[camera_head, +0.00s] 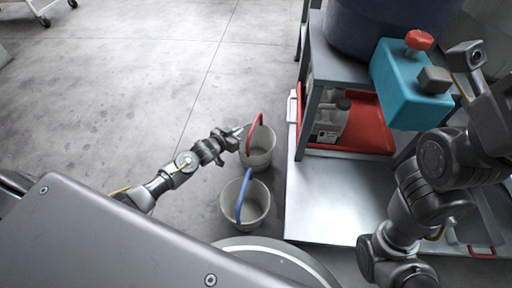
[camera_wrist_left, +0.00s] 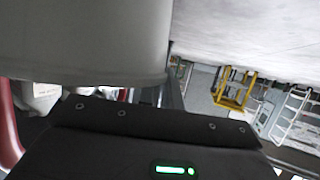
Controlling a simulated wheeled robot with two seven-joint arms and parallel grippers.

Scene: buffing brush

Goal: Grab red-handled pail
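The red-handled pail (camera_head: 258,158) is a pale bucket standing on the floor, its red handle (camera_head: 254,133) raised over the left of its rim. My left gripper (camera_head: 238,131) is at the pail's left rim, close to the handle. In the left wrist view a large pale pail wall (camera_wrist_left: 85,45) fills the upper left, right in front of the gripper body, with a narrow grey finger (camera_wrist_left: 174,90) beside it. The finger gap is hidden, so I cannot tell whether it is open or shut. My right arm shows at the right, but its fingers do not.
A blue-handled pail (camera_head: 250,208) stands just in front of the red-handled one. The floor (camera_head: 110,90) to the left is clear.

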